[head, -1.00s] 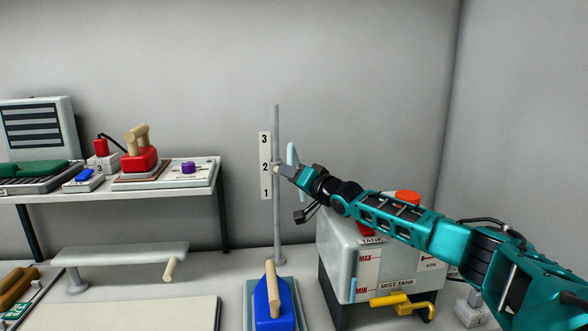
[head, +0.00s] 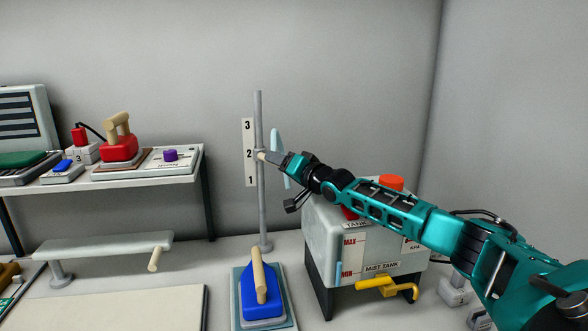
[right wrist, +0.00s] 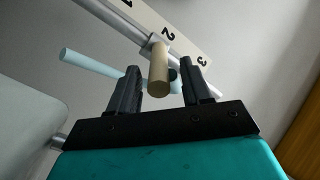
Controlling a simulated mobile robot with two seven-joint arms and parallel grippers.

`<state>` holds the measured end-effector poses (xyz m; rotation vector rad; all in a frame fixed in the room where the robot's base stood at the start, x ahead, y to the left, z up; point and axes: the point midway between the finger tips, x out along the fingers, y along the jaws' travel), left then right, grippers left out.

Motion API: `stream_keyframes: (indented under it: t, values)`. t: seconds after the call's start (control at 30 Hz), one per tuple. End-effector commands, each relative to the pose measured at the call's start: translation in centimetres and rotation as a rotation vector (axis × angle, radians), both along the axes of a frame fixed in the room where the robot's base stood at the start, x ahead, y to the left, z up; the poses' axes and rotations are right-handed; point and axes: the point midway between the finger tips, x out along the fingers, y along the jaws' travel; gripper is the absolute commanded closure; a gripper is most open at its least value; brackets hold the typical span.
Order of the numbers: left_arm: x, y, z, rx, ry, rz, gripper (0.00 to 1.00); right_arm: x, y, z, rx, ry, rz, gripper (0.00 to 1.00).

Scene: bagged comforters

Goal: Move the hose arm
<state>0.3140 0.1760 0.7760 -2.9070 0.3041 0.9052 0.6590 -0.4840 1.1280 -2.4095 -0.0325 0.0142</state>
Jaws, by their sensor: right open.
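The grey upright pole (head: 261,215) carries a collar with a short beige handle (head: 261,156) beside the number 2 on the white scale (head: 249,168). A pale blue hose arm (head: 275,142) shows just right of the pole, partly hidden by my right gripper (head: 270,158). In the right wrist view the pale blue arm (right wrist: 88,62) extends left from the pole. There the beige handle (right wrist: 158,72) lies between the two fingers of my right gripper (right wrist: 160,84), with gaps on both sides. The right gripper is open. My left gripper is not in view.
The mist tank (head: 380,248) with a yellow lever (head: 385,286) stands below my right arm. A blue iron (head: 262,292) sits in front of the pole. A shelf (head: 150,182) with a red iron (head: 118,149) is at left. The wall behind the pole is bare.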

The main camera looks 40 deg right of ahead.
Motion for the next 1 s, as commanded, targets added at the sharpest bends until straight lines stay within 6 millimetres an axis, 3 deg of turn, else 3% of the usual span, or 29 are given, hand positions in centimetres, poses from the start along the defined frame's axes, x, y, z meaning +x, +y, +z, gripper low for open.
stream_keyframes:
  t: [0.5, 1.0]
  values:
    - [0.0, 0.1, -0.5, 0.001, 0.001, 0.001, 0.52, -4.8, -0.3, -0.1, -0.003, 0.003, -0.002, 0.52]
    - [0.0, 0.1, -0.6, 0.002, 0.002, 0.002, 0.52, -5.9, -0.4, 0.1, -0.004, 0.000, -0.004, 0.52]
